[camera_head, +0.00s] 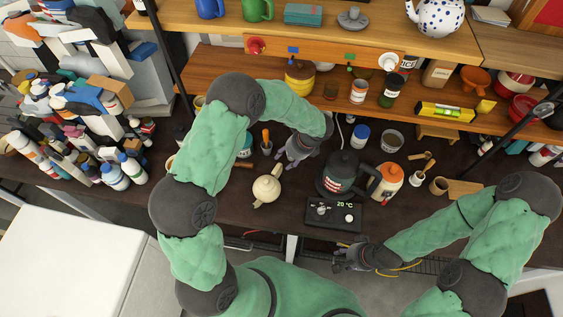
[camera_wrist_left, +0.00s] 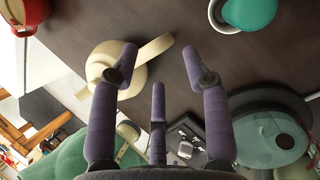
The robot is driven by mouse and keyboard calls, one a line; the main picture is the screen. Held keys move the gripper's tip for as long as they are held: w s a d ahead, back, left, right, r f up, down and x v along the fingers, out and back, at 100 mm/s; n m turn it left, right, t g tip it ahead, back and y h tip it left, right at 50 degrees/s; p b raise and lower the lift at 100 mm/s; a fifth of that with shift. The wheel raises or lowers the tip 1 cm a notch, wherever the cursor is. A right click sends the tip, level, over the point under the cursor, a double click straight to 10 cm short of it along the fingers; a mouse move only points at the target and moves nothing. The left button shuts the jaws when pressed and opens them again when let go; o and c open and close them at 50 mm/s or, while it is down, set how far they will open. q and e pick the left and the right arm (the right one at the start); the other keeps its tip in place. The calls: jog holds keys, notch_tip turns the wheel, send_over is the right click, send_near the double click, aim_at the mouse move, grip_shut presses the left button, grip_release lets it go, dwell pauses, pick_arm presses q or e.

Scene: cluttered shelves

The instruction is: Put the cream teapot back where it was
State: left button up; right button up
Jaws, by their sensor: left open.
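The cream teapot (camera_head: 266,189) stands on the dark worktop, left of the black kettle. In the left wrist view the teapot (camera_wrist_left: 103,60) is behind my left finger, which hides part of it. My left gripper (camera_head: 285,157) is open and empty, just above and right of the teapot in the head view.
The black kettle (camera_head: 343,174) and a black scale-like box (camera_head: 334,214) stand right of the teapot. A cup with orange-handled tools (camera_head: 266,147) stands behind the teapot. Worktop left of the teapot is clear.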

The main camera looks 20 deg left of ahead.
pick_arm(q)
jog(key=shift+v, duration=2.35)
pick_arm(e)
jog(key=shift+r, duration=0.2)
pick_arm(q)
jog(key=shift+s+f, duration=0.1)
pick_arm(e)
jog(key=shift+s, duration=0.1)
